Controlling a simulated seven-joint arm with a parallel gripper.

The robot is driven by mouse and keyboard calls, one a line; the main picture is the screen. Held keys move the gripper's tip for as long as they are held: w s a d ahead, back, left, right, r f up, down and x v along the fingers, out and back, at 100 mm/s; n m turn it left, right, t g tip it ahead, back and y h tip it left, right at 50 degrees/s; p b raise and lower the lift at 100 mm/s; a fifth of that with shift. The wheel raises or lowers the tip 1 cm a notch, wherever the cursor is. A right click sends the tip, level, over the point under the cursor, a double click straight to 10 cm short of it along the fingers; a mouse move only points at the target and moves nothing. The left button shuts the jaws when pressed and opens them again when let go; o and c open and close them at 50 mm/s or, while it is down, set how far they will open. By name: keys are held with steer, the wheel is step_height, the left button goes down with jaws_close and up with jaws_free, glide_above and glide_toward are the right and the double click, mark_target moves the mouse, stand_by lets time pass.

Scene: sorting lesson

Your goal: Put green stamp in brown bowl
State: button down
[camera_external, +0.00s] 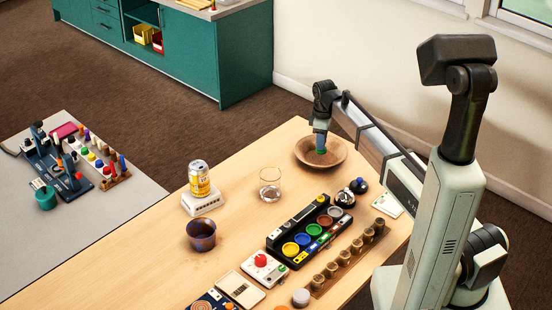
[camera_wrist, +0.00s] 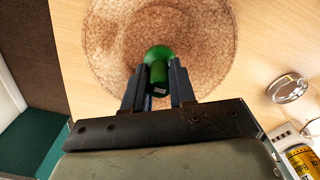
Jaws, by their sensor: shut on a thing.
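The brown bowl (camera_external: 301,151) stands near the far edge of the wooden table. It also fills the upper middle of the wrist view (camera_wrist: 110,55). The green stamp (camera_wrist: 158,68) is between the two fingers of my gripper (camera_wrist: 158,90), which is shut on it. In the external view my gripper (camera_external: 320,146) points down over the bowl, inside its rim as seen there. A bit of green shows at the fingertips. I cannot tell whether the stamp touches the bowl's inside.
A clear glass (camera_external: 270,184) stands near the bowl. A yellow can (camera_external: 199,180) stands on a white block (camera_external: 202,202). A black paint tray (camera_external: 308,233), a row of small brown cups (camera_external: 345,262) and dark round objects (camera_external: 358,186) lie nearer my base. The table left of the bowl is clear.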

steer(key=shift+f, duration=0.6)
steer(key=c, duration=0.8)
jaws_free()
steer(key=shift+c, duration=0.2)
steer(key=shift+r, duration=3.55)
